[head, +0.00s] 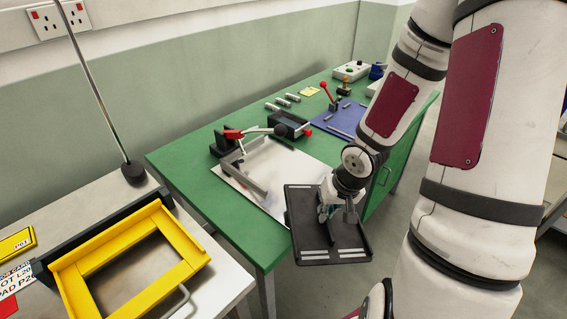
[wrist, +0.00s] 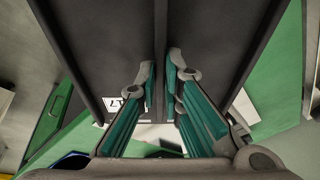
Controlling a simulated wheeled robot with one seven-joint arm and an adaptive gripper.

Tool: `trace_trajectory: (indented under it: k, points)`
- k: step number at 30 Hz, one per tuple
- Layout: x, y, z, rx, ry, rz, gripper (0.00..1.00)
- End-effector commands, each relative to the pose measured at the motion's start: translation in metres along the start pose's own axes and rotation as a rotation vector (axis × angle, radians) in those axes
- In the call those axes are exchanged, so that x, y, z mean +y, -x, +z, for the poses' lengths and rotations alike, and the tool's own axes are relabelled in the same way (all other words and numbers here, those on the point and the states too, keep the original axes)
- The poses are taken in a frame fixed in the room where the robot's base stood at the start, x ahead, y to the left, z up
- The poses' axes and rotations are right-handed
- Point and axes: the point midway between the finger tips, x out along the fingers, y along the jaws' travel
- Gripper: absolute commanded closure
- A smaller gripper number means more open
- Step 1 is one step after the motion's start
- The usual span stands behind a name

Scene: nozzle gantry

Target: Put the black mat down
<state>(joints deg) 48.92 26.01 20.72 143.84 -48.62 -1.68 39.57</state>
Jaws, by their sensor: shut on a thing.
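The black mat (head: 302,222) is a dark rectangular plate with raised edges and pale strips near its ends. It hangs in my gripper (head: 337,211), in front of the green table's near right edge in the head view. In the wrist view the mat (wrist: 95,35) fills the top of the picture, and the fingers of my gripper (wrist: 160,82) are closed on a thin upright rib along its middle. Whether any part of the mat touches the table cannot be told.
A white plate (head: 287,168) with a grey angled bracket lies on the green table (head: 196,181). A yellow frame (head: 83,291) lies on the pale bench at left.

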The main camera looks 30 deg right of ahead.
Motion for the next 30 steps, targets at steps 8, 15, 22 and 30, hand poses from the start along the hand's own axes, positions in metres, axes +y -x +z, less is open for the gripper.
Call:
trace_trajectory:
  k: [8,15,22,30]
  points:
    - [-0.009,-0.003,-0.008,0.000,0.031,-0.003,1.00]
    - [-0.080,-0.022,-0.062,-0.015,0.201,-0.028,1.00]
    - [-0.162,-0.031,-0.093,-0.040,0.336,-0.073,1.00]
    - [-0.198,-0.031,-0.101,-0.053,0.386,-0.099,1.00]
